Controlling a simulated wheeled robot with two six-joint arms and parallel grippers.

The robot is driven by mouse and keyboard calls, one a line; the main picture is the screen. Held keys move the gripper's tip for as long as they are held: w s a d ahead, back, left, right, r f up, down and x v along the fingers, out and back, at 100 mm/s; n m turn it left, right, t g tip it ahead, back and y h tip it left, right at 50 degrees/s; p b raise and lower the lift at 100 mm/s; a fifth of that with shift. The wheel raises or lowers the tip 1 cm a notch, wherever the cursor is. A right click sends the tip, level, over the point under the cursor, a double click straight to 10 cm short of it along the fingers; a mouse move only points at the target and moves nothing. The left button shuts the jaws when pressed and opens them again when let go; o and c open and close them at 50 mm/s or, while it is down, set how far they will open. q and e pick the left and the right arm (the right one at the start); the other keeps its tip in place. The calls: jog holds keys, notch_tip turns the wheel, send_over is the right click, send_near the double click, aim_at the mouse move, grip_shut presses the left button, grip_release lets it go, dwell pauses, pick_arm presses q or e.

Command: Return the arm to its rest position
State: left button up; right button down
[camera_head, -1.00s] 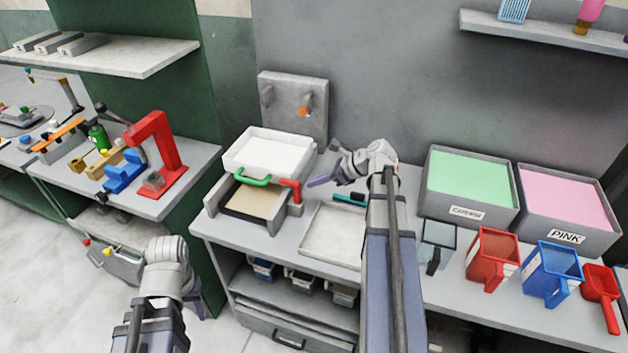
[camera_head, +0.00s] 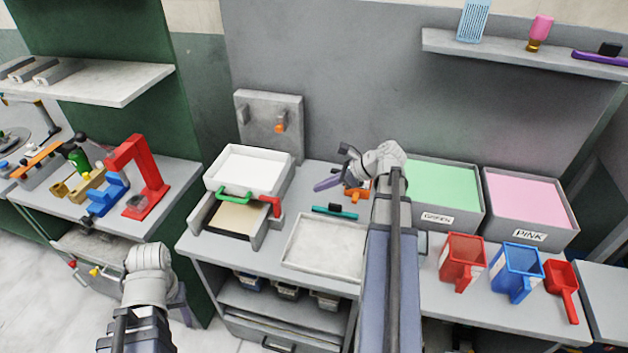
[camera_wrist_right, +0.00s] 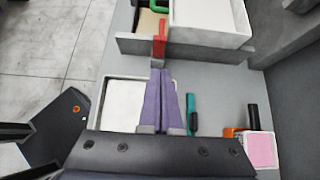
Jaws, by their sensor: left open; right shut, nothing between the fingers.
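My right gripper (camera_head: 327,184) is shut and empty, its purple fingers held above the bench between the press and the green bin. In the right wrist view its fingers (camera_wrist_right: 160,90) lie together, pointing at the press's red handle. My left gripper (camera_head: 181,300) is low at the left, in front of the gap between the benches. Its wrist mostly hides it, and no object shows in it.
The press with a white tray (camera_head: 250,170) and a shallow pale tray (camera_head: 325,247) are near my right arm. A green bin (camera_head: 445,190), pink bin (camera_head: 525,200), red jug (camera_head: 462,262) and blue jug (camera_head: 517,271) stand right. A red press (camera_head: 145,175) stands left.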

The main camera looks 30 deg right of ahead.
jog(key=a+f+n+g, duration=0.4)
jog(key=a+n, duration=0.4)
jog(key=a, duration=0.5)
jog(key=s+a+f+n+g+h, duration=0.1)
jog(key=s+a+n+h, duration=0.1)
jog(key=a+n, duration=0.5)
jog(key=s+a+f+n+g+h+b, duration=0.1)
jog(key=s+a+f+n+h, duration=0.1)
jog(key=s+a+n, duration=0.3)
jog(key=s+a+f+n+g+h, duration=0.1)
jog(key=s+a+n+h, duration=0.3)
jog(key=a+n, duration=0.7)
jog(key=shift+f+n+g, duration=0.3)
jog(key=shift+f+g, duration=0.1)
jog(key=shift+f, duration=0.1)
jog(key=shift+s, duration=0.1)
